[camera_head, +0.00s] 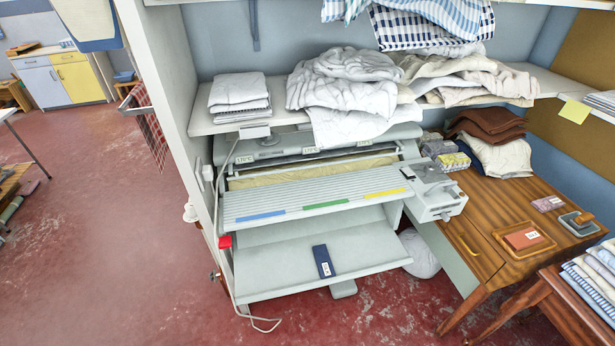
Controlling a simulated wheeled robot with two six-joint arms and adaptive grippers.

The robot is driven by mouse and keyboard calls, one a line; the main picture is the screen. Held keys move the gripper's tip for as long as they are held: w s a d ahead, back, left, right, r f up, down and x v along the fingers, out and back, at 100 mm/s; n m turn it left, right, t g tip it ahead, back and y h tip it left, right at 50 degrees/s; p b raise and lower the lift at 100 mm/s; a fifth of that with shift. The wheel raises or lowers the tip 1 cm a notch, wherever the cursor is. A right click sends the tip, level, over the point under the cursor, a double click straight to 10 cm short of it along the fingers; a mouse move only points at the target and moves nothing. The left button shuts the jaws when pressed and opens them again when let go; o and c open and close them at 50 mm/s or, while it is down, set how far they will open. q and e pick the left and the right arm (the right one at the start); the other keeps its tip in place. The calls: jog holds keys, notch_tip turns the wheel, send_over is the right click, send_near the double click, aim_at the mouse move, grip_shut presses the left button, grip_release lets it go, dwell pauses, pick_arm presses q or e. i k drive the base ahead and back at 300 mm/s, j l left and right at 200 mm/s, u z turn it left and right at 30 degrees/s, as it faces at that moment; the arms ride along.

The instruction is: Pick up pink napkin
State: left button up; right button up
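I cannot make out a clearly pink napkin in the head view. The rotary ironer (300,205) stands in the middle, with a strip of beige cloth-like surface (310,172) showing behind its slatted feed board. The feed board carries blue, green and yellow marks. A dark blue item with a white label (323,261) lies on the lower tray (275,270). A brown folded cloth pile (487,125) and a cream cloth (503,156) lie on the wooden table at the right. Neither of my grippers is in view.
A shelf (205,125) above the ironer holds folded white cloths (240,93) and rumpled linen (345,85). The wooden table (500,200) holds a small tray (546,247) with a reddish labelled item. A white cable hangs at the ironer's left. Red floor (120,250) is open at left.

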aim_at(545, 205)
jog(key=z, duration=1.7)
jog(key=u, duration=0.5)
jog(key=i+l+u, duration=0.45)
jog(key=l, duration=0.2)
jog(key=i+l+u, duration=0.35)
jog(key=l+u, duration=0.15)
jog(key=l, duration=0.25)
